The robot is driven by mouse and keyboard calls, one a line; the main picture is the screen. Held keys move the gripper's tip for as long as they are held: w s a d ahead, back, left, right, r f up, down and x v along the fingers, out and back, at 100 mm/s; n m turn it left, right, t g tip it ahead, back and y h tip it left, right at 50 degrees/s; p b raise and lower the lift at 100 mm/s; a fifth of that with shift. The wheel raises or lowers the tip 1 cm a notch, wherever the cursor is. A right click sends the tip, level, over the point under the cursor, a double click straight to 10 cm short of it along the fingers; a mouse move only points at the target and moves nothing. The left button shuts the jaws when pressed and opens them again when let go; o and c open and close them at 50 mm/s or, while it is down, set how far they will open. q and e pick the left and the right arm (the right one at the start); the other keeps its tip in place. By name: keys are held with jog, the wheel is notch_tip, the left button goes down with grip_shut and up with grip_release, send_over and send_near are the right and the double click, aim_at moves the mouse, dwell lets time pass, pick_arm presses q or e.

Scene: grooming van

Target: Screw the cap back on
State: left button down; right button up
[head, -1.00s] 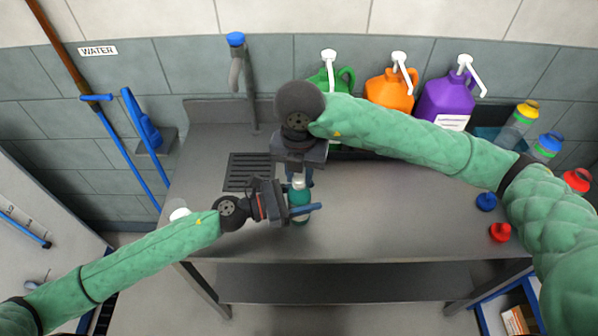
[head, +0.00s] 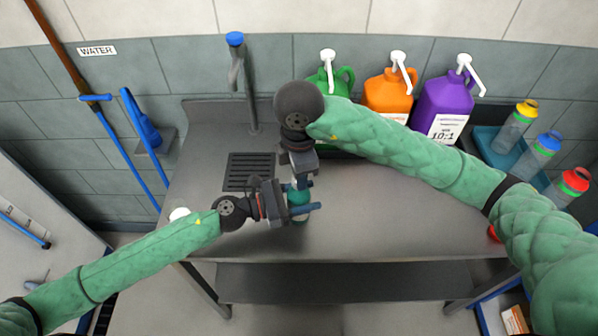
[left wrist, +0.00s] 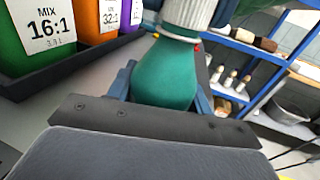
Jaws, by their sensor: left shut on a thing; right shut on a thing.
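A teal bottle (head: 299,196) stands upright over the table, gripped around its body by my left gripper (head: 302,211), which comes in from the left. In the left wrist view the bottle (left wrist: 165,75) fills the space between the blue fingers. A white ribbed cap (left wrist: 188,12) sits at the bottle's top; whether it is fully seated is unclear. My right gripper (head: 301,182) points down from above and is shut on the cap, hiding it in the head view.
Green (head: 343,80), orange (head: 388,92) and purple (head: 443,98) pump jugs stand along the back. Capped bottles (head: 541,150) stand in a blue tray at right. A white round thing (head: 179,214) lies near the left table edge. The front middle of the table is clear.

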jog(key=o, duration=0.9)
jog(key=shift+o, duration=0.2)
jog(key=shift+r, duration=2.25)
jog(key=shift+c, duration=0.4)
